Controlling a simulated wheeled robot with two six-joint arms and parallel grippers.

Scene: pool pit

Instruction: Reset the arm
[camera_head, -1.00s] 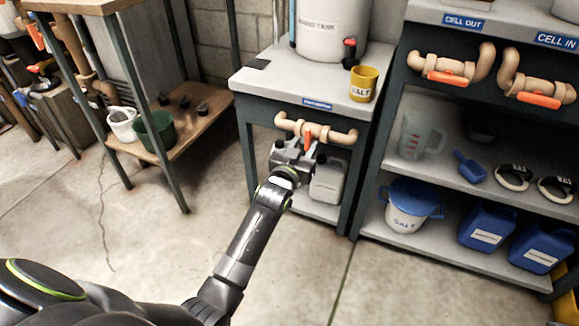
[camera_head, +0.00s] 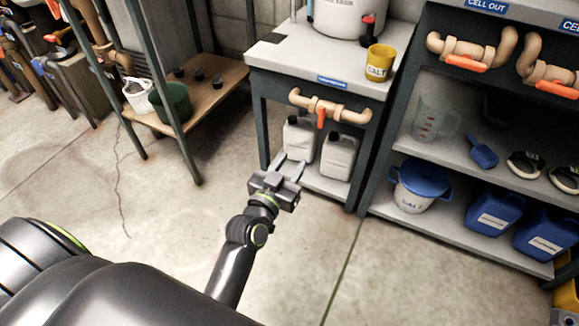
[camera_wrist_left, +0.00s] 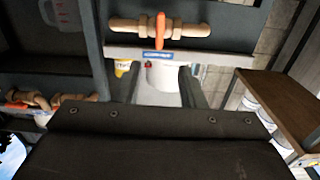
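My left gripper (camera_head: 289,168) is in front of the small grey table (camera_head: 278,57), below its pipe, with its two fingers apart and nothing between them. Its arm comes up from the bottom of the head view. The tan pipe with an orange valve handle (camera_head: 321,116) is on the table's front, apart from the gripper. The handle also shows in the left wrist view (camera_wrist_left: 160,30), with the gripper's dark body filling the bottom. My right gripper is not in view.
Two white jugs (camera_head: 340,155) stand on the table's lower shelf behind the gripper. The yellow salt cup (camera_head: 379,63) and a white tank (camera_head: 340,15) stand on top. The right shelf holds a white bucket with a blue lid (camera_head: 415,186). The floor left of the arm is clear.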

